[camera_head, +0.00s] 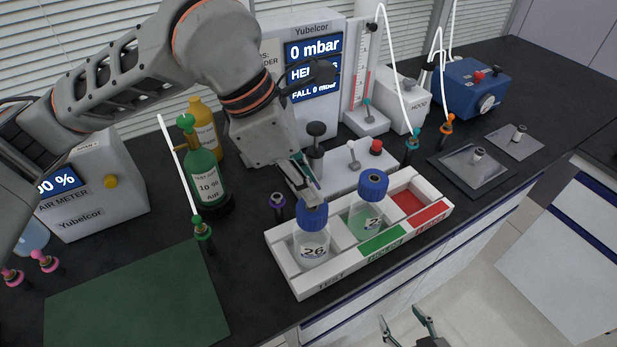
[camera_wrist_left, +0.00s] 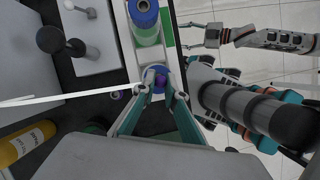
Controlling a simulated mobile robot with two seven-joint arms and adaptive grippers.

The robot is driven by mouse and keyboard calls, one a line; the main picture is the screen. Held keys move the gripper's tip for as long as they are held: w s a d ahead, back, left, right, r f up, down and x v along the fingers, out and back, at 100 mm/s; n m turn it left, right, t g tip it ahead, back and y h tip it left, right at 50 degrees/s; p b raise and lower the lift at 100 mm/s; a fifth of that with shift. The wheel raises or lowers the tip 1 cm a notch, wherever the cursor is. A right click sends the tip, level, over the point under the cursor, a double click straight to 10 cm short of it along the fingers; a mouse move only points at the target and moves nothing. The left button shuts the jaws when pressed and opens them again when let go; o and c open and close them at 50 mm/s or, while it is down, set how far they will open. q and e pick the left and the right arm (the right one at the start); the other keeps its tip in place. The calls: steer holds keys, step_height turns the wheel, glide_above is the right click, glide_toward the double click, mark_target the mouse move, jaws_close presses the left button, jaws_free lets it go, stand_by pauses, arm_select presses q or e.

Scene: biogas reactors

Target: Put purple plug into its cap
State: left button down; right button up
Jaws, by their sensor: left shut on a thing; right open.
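My left gripper (camera_head: 308,197) points down over the blue cap (camera_head: 312,216) of the bottle marked 26, in the tray's left compartment. In the left wrist view its fingertips (camera_wrist_left: 160,88) are shut on the small purple plug (camera_wrist_left: 161,78), which lines up with the blue cap (camera_wrist_left: 149,74). The fingers hide much of the cap, so I cannot tell whether the plug is inside its opening. A purple ring-topped holder (camera_head: 278,201) stands left of the bottle. My right gripper (camera_head: 408,332) is open and empty at the bottom edge, below the bench front.
The white tray (camera_head: 291,283) also holds a second blue-capped bottle (camera_head: 367,213) in its middle part. A green gas cylinder (camera_head: 204,171) and a green-ended tube plug (camera_head: 203,232) stand left. The green mat (camera_head: 135,305) is bare.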

stand_by(0.7)
arm_select(q)
steer(key=shift+b, duration=0.35)
stand_by(0.5)
steer(key=shift+f, duration=0.25)
stand_by(0.4)
steer(key=shift+f+b, duration=0.65)
steer(key=shift+b, duration=0.2)
stand_by(0.4)
stand_by(0.3)
steer(key=c, duration=2)
jaws_free()
steer(key=shift+r, duration=0.1)
